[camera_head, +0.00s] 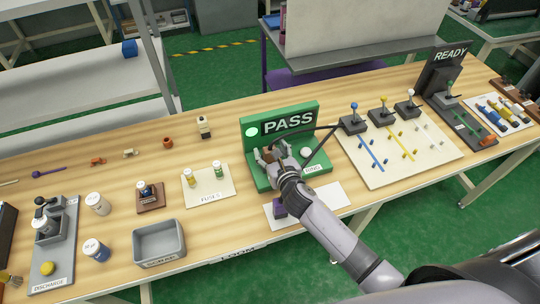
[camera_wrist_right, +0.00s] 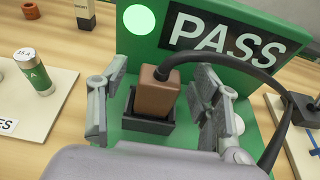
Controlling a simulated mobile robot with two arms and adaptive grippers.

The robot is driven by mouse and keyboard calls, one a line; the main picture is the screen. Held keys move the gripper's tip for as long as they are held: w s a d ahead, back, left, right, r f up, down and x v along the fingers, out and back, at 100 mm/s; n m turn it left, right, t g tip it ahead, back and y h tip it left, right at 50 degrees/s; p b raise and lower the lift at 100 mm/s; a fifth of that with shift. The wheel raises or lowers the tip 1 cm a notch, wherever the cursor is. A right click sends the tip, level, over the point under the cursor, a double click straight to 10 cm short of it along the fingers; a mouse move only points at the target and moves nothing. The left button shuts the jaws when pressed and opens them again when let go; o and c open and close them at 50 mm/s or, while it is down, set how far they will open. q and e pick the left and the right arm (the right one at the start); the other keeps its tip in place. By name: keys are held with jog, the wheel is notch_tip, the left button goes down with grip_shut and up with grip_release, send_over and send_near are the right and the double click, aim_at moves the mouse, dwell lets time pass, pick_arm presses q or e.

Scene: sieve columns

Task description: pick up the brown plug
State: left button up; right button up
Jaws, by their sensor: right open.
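The brown plug (camera_wrist_right: 157,93) stands upright in a dark socket (camera_wrist_right: 146,124) on the green PASS stand, with a black cable running from its top to the right. My right gripper (camera_wrist_right: 158,108) is open, with one finger on each side of the plug and visible gaps between. In the head view my right gripper (camera_head: 272,154) is at the front of the green stand (camera_head: 301,117) and hides most of the plug and socket. My left gripper is not in view.
A card with fuses (camera_head: 208,188) lies left of the stand, and a grey scrap bin (camera_head: 159,243) is at the front left. A board with levers and coloured strips (camera_head: 396,150) is to the right. A white card with a purple block (camera_head: 279,208) lies in front.

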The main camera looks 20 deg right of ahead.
jog(key=shift+w+f, duration=0.2)
jog(key=shift+w, duration=0.35)
jog(key=shift+c, duration=0.3)
jog(key=c, duration=1.3)
